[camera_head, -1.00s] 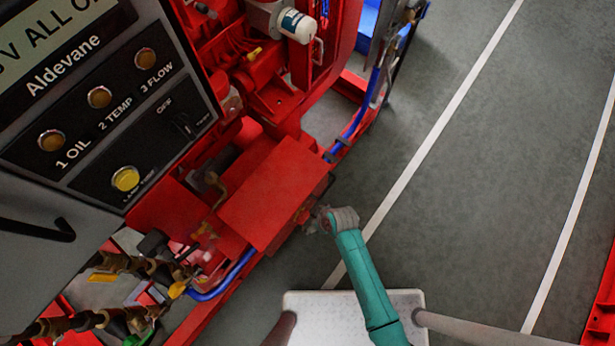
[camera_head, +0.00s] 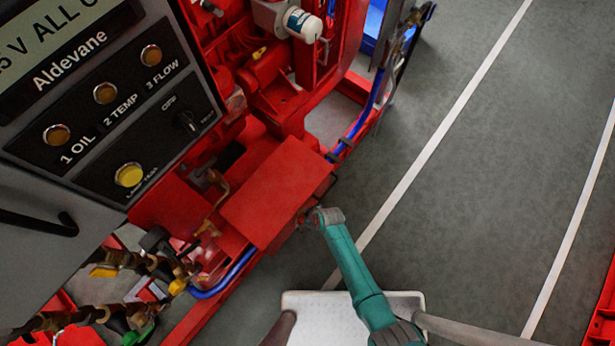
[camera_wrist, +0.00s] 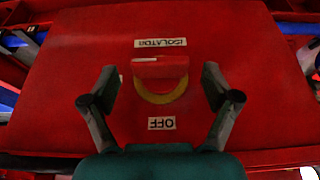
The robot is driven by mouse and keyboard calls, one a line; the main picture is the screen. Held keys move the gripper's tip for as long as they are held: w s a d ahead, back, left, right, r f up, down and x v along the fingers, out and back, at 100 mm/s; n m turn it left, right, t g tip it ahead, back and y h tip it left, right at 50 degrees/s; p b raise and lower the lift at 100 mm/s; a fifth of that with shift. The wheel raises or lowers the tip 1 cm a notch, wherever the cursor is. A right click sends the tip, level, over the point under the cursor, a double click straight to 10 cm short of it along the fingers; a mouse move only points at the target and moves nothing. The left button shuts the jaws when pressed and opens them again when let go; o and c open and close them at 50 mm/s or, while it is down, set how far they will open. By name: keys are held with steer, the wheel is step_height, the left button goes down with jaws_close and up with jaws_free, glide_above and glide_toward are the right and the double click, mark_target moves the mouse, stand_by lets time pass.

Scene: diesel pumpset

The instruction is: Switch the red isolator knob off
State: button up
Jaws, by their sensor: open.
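The red isolator knob (camera_wrist: 160,70) shows in the wrist view on the front of a red box, with a yellow ring partly visible around it. A small white mark sits at the left end of its bar, which lies roughly across the picture. An upside-down ISOLATOR label (camera_wrist: 160,43) is above it and an upside-down OFF label (camera_wrist: 161,123) below. My gripper (camera_wrist: 158,84) is open, one finger on each side of the knob, with gaps between. In the head view my gripper (camera_head: 304,219) is at the side of the red box (camera_head: 275,195); the knob is hidden there.
A grey control panel (camera_head: 110,130) with lamps and a black switch stands at upper left. Blue hoses (camera_head: 225,278) and brass valves lie near the box. Red engine parts (camera_head: 270,80) are behind it. Open grey floor (camera_head: 470,180) lies to the right.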

steer(key=c, duration=1.1)
steer(key=shift+c, duration=0.2)
steer(key=shift+s+a+t, duration=0.1)
steer(key=shift+t, duration=0.2)
steer(key=shift+s+a+n+t+h, duration=0.1)
steer(key=shift+s+n+t+h, duration=0.15)
steer(key=shift+t+h, duration=0.35)
steer(key=t, duration=0.1)
steer(key=t+h, duration=0.1)
steer(key=n+t+h, duration=0.1)
steer(key=shift+s+a+f, duration=0.2)
steer(key=shift+s+a, duration=0.05)
steer(key=shift+a, duration=0.05)
steer(key=shift+s+a+f+n+t+h, duration=0.1)
steer(key=shift+n+t+h, duration=0.1)
steer(key=shift+t+h, duration=0.4)
steer(key=shift+s+a+f+n+t+h, duration=0.15)
steer(key=shift+t+h, duration=0.25)
steer(key=shift+t, duration=0.3)
steer(key=shift+d+t, duration=0.1)
steer(key=shift+t, duration=0.3)
steer(key=shift+s+d+f+n+t+h, duration=0.1)
steer(key=shift+f+n+t+h, duration=0.2)
steer(key=shift+t+h, duration=0.5)
